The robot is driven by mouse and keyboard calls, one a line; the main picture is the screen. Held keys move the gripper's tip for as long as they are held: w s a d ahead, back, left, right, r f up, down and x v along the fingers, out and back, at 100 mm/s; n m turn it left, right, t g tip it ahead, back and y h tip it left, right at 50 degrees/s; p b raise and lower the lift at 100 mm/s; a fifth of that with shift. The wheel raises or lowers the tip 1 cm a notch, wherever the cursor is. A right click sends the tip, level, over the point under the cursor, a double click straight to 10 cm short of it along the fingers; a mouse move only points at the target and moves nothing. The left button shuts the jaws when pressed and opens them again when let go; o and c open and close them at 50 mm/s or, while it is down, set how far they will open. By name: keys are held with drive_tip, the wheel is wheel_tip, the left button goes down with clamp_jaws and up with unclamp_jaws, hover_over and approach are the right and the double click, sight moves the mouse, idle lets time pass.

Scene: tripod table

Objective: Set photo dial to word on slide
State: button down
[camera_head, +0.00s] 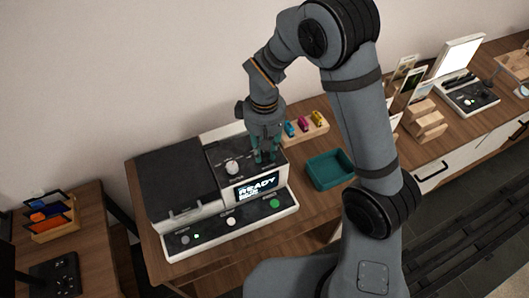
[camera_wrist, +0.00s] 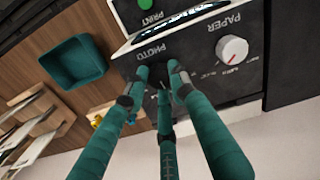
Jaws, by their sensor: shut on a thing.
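The printer (camera_head: 180,180) is a black and white machine whose lit screen (camera_head: 257,187) reads READY, with smaller lines I cannot read. My gripper (camera_head: 265,160) points down at the right part of its top panel. In the wrist view, my gripper's green fingers (camera_wrist: 162,78) close together beside the PHOTO label (camera_wrist: 150,54), around the spot of the photo dial. The fingers hide that dial, so its setting cannot be read. The PAPER dial (camera_wrist: 232,50), white with a red mark, stands apart from the fingers. I cannot make out a word on any slide.
A teal tray (camera_head: 328,170) sits right of the printer. Behind it, a wooden holder (camera_head: 305,128) carries small coloured pieces. A rack with orange and blue framed pieces (camera_head: 50,215) stands on the left table. A lit panel (camera_head: 458,55) and wooden stands (camera_head: 424,117) are at right.

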sight(264, 153)
drive_tip(key=m+b, duration=0.3)
drive_tip(key=m, duration=0.1)
drive_tip(key=shift+m, duration=0.3)
idle(0.3)
drive_tip(key=c, duration=1.4)
unclamp_jaws()
drive_tip(key=shift+c, duration=0.2)
wheel_tip(264, 153, up, 12)
